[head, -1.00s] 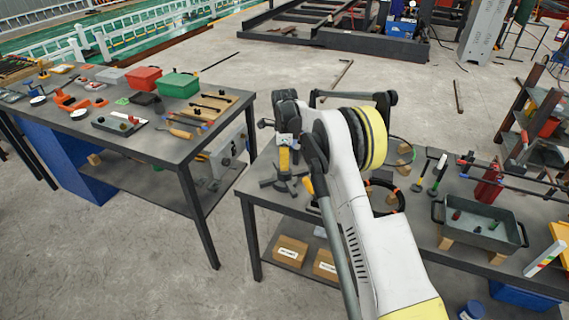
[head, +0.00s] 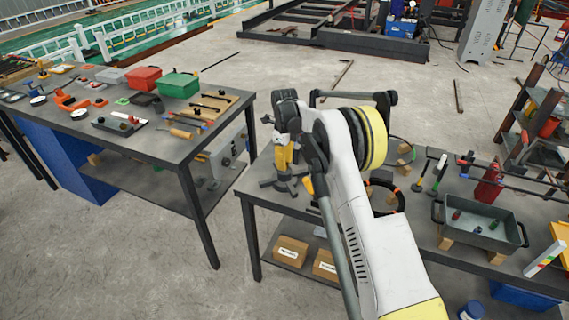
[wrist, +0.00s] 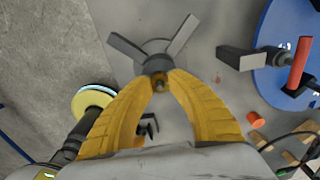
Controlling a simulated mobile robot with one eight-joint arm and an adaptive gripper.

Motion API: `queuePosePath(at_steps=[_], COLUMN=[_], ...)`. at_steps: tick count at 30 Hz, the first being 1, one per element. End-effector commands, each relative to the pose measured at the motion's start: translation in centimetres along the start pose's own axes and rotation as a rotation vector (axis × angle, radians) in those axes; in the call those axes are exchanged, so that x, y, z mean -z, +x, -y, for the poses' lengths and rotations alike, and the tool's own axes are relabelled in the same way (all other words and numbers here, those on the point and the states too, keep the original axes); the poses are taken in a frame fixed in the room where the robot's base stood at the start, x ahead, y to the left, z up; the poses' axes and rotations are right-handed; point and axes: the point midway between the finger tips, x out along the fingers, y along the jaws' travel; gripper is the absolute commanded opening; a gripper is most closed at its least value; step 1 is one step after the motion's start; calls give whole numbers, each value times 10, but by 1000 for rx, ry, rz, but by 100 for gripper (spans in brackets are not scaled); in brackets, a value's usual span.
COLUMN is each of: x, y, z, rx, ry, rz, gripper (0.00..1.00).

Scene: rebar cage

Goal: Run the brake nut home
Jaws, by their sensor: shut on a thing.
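My gripper (wrist: 160,82) points down at the near table's left end, with its yellow fingers spread at the base and meeting at the tips. The fingertips are shut on what I take to be the brake nut (wrist: 158,64), a dark round hub with flat grey bars sticking out. A small brownish piece shows between the tips. In the head view the gripper (head: 284,165) stands low over the dark bars (head: 270,183) on the tabletop. The fingers hide part of the nut, and its thread and seating cannot be seen.
A grey tray (head: 480,236) stands further right on the table (head: 420,232). A second table (head: 150,150) stands left across a gap.

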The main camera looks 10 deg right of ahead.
Motion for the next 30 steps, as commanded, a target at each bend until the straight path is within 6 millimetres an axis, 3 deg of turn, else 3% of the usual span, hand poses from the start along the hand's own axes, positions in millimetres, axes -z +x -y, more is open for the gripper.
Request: queuePosePath(at_steps=[5, 6, 8, 9, 20, 23, 30], x=[0, 0, 0, 0, 0, 0, 0], y=[0, 0, 0, 0, -6, -20, -74], z=[0, 0, 0, 0, 0, 0, 0], rx=[0, 0, 0, 0, 0, 0, 0], ry=[0, 0, 0, 0, -1, -1, -1], rz=[0, 0, 0, 0, 0, 0, 0], gripper=[0, 24, 42, 46, 46, 46, 46])
